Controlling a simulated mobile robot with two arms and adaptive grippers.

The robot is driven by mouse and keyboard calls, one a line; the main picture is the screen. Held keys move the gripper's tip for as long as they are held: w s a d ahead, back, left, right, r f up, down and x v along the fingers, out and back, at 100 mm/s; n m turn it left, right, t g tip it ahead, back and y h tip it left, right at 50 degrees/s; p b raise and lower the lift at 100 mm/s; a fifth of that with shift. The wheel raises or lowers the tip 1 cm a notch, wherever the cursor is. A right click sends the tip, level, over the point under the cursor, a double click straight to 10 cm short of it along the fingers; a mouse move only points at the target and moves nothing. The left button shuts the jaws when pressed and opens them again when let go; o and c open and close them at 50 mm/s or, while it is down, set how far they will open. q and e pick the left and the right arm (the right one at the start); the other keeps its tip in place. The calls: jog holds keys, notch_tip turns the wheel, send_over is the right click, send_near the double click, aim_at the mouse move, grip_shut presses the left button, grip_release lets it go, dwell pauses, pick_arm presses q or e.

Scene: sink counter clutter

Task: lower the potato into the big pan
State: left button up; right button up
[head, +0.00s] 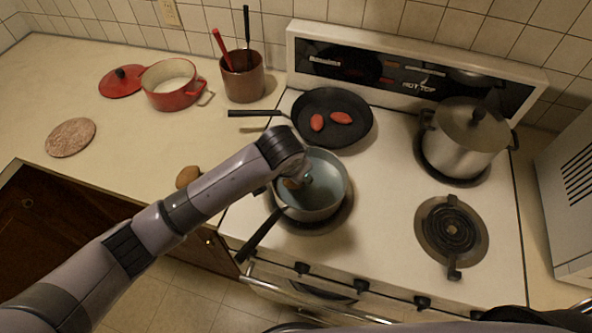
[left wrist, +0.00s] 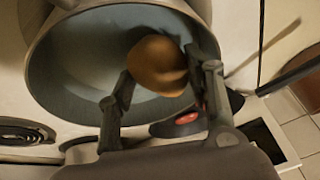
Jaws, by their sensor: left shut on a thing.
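A brown potato (left wrist: 158,66) is between the fingers of my left gripper (left wrist: 160,80), which is shut on it. In the left wrist view the potato appears against the open mouth of a grey-blue pan (left wrist: 80,60). In the head view this deep pan with a long dark handle (head: 325,203) sits on the front left burner. My left gripper (head: 300,181) is over its left part, and only a bit of the potato (head: 291,184) shows. Whether the potato touches the pan's bottom I cannot tell. My right gripper is not in view.
A black skillet (head: 312,104) with two reddish pieces stands behind the pan. A lidded steel pot (head: 462,148) is at the back right. The front right burner (head: 451,229) is bare. Another brown item (head: 187,176) lies on the counter beside my arm.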

pick_arm(q)
jog(key=shift+f+b, duration=0.5)
jog(key=shift+f, duration=0.75)
dwell(0.5)
dwell(0.3)
jog(key=o, duration=1.4)
jog(key=shift+c, duration=0.2)
jog(key=v, duration=1.2)
jog(key=shift+s, duration=0.1)
